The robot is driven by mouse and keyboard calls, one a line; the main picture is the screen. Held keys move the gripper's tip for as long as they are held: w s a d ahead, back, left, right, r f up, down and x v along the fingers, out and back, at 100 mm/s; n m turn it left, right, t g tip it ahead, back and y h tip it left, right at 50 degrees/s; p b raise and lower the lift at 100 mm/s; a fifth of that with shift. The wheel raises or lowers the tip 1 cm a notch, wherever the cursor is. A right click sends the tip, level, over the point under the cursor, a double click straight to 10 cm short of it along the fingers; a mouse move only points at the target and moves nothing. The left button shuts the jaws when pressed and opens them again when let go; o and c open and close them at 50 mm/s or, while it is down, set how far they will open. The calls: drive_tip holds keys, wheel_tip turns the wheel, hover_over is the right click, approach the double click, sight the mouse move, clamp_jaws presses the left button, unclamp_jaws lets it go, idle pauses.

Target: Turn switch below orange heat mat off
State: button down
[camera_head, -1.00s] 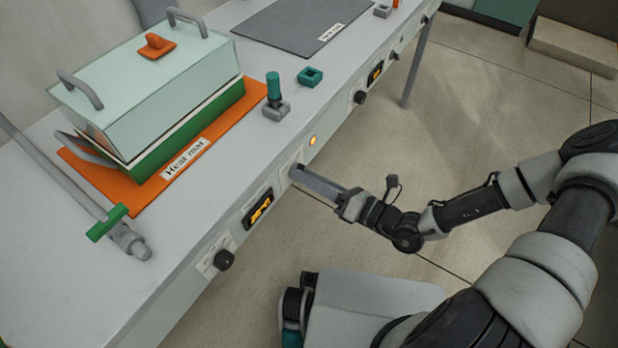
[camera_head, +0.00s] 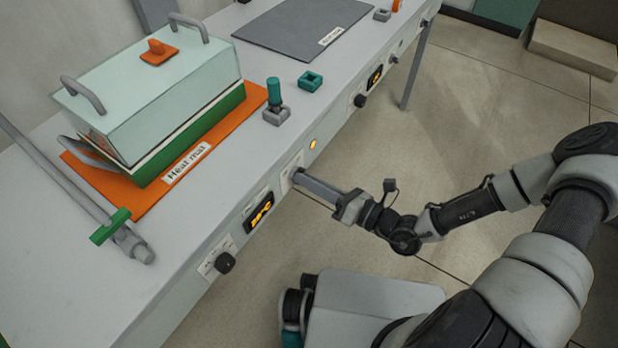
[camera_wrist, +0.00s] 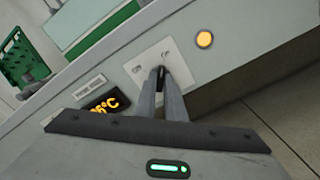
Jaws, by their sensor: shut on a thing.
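The orange heat mat (camera_head: 152,208) lies on the bench top under a pale lidded box (camera_head: 160,95) with a green base. Below it, on the bench's front panel, a white switch plate (camera_wrist: 150,59) carries small markings. My gripper (camera_head: 298,176) reaches the panel at this plate. In the wrist view my gripper (camera_wrist: 162,77) has its two fingers close together, shut on the dark switch lever (camera_wrist: 161,72), which is mostly hidden between the fingertips. A round amber light (camera_wrist: 204,40) is lit to the right of the plate; it also shows in the head view (camera_head: 312,144).
An orange-lit temperature display (camera_head: 259,212) and a black knob (camera_head: 224,263) sit left of the switch on the panel. A grey mat (camera_head: 300,28) and a teal-handled part (camera_head: 274,95) are on the bench.

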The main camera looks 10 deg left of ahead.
drive_tip(key=shift+r+n+p, duration=0.1)
drive_tip(key=shift+n+p, duration=5.75)
drive_tip(key=shift+n, duration=2.55)
drive_tip(key=c, duration=1.8)
unclamp_jaws()
drive_tip(key=shift+c, duration=0.2)
drive_tip(key=shift+d, duration=0.1)
drive_tip(key=v, duration=1.7)
